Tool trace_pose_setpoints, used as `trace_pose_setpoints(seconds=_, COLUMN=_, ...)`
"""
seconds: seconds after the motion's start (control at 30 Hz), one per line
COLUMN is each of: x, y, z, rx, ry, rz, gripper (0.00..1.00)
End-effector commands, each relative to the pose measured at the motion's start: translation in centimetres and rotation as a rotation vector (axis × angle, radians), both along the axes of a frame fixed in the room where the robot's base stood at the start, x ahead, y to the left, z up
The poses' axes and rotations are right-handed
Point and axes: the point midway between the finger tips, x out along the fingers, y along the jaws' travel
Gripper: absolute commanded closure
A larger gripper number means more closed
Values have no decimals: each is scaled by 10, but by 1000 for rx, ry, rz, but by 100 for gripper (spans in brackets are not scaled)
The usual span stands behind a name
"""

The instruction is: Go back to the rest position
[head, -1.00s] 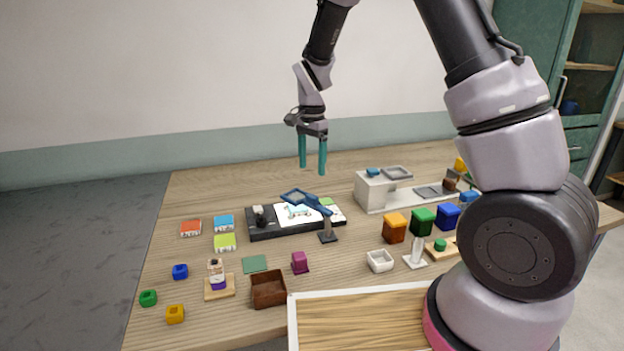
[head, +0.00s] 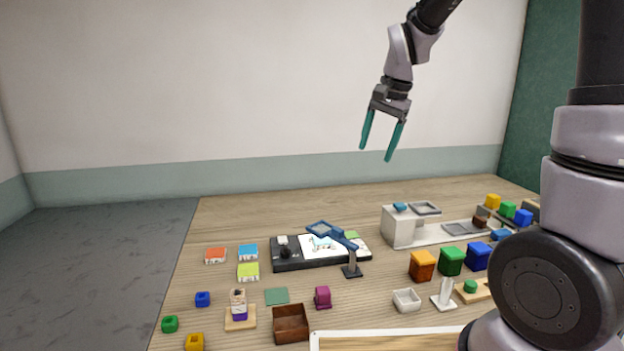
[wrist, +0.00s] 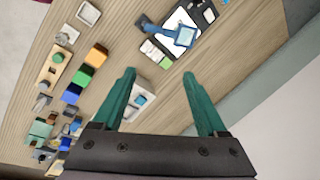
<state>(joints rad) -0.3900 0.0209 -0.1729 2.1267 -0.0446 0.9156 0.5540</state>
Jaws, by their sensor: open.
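My gripper (head: 376,146) is open and empty, with teal fingers apart. It hangs in the air above the back part of the wooden table (head: 240,214), touching nothing. In the wrist view, my gripper (wrist: 165,98) shows both fingers spread with only the table and its objects beyond them. My arm comes in from the right of the head view and reaches over the table from above.
A black board with a white picture sheet (head: 290,262) and a blue magnifier (head: 325,230) stands mid-table. A grey-white machine (head: 398,228) stands to its right. Orange (head: 422,265), green (head: 451,261) and blue blocks stand at right front. A brown box (head: 290,325) is at the front.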

Motion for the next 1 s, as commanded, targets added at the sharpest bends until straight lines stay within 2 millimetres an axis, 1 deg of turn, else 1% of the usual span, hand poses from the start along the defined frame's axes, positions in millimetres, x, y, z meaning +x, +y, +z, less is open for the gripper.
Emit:
trace_pose_setpoints(seconds=0.03, x=-13, y=-13, z=19, rx=14, ry=-43, rz=16, gripper=25)
trace_pose_setpoints(seconds=0.1, x=-32, y=-27, z=38, rx=22, ry=-96, rz=50, gripper=25)
trace_pose_setpoints(seconds=0.23, x=-70, y=-50, z=67, rx=17, ry=-203, rz=112, gripper=25)
trace_pose_setpoints(seconds=0.3, x=-92, y=-60, z=78, rx=4, ry=-260, rz=145, gripper=25)
trace_pose_setpoints(seconds=0.4, x=-121, y=-72, z=90, rx=-27, ry=-339, rz=188, gripper=25)
trace_pose_setpoints(seconds=0.53, x=-152, y=-82, z=96, rx=-74, ry=-420, rz=234, gripper=25)
trace_pose_setpoints(seconds=0.6, x=-164, y=-85, z=98, rx=-98, ry=-450, rz=252, gripper=25)
trace_pose_setpoints(seconds=0.7, x=-173, y=-88, z=98, rx=-120, ry=-475, rz=270, gripper=25)
trace_pose_setpoints(seconds=0.8, x=-177, y=-89, z=97, rx=-129, ry=-484, rz=275, gripper=25)
trace_pose_setpoints(seconds=1.0, x=-177, y=-89, z=97, rx=-130, ry=-485, rz=277, gripper=25)
